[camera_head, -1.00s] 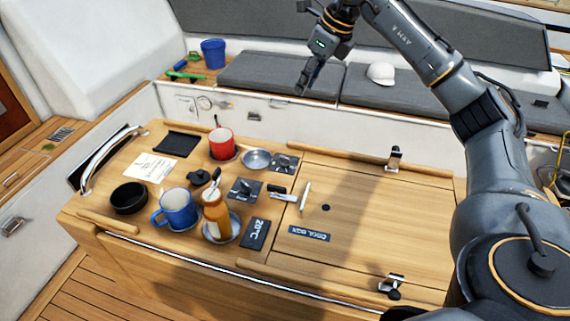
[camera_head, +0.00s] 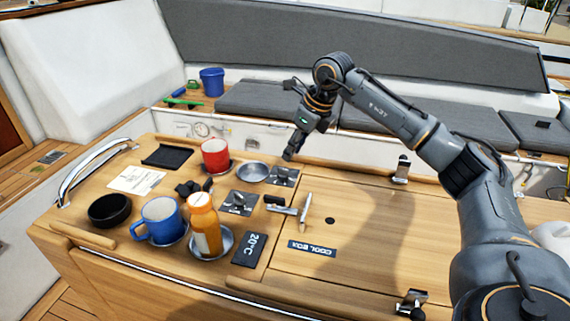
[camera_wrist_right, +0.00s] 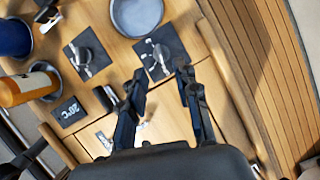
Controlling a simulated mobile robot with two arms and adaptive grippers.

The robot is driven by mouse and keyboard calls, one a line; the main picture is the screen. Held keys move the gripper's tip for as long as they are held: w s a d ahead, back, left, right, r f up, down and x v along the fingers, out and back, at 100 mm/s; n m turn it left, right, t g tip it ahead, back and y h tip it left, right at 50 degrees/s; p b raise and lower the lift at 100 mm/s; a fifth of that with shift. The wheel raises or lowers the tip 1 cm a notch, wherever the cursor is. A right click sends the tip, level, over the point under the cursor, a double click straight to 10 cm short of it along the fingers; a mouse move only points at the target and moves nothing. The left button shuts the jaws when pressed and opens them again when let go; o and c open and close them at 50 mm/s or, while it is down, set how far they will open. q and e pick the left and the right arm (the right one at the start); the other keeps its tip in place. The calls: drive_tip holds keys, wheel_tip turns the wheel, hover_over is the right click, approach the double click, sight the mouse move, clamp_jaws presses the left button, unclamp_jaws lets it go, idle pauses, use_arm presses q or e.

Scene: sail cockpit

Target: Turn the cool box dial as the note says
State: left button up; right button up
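A white note (camera_head: 136,180) lies at the table's left; its writing is too small to read. Two dark plates with dials are on the table: a nearer dial (camera_head: 238,203) and a farther dial (camera_head: 283,176) beside a metal bowl. The right wrist view also shows the nearer dial (camera_wrist_right: 84,56) and the farther dial (camera_wrist_right: 160,55). A black "20°C" display (camera_head: 250,249) and a "COOL BOX" label (camera_head: 312,248) sit closer to the front. My right gripper (camera_head: 289,155) is open and empty above the farther dial, its fingertips (camera_wrist_right: 162,80) apart. My left gripper is not in view.
A blue mug (camera_head: 162,220), orange bottle (camera_head: 205,226), black bowl (camera_head: 110,210), red mug (camera_head: 216,157) and metal bowl (camera_head: 252,172) crowd the left half. A black latch (camera_head: 280,205) and a pen-like item (camera_head: 305,208) lie by the lid. The lid (camera_head: 375,225) is mostly clear.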

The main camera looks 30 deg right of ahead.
sight(285, 169)
drive_tip(key=x, duration=0.6)
drive_tip(key=shift+w+f+p, duration=0.15)
drive_tip(key=shift+f+p, duration=0.25)
clamp_jaws()
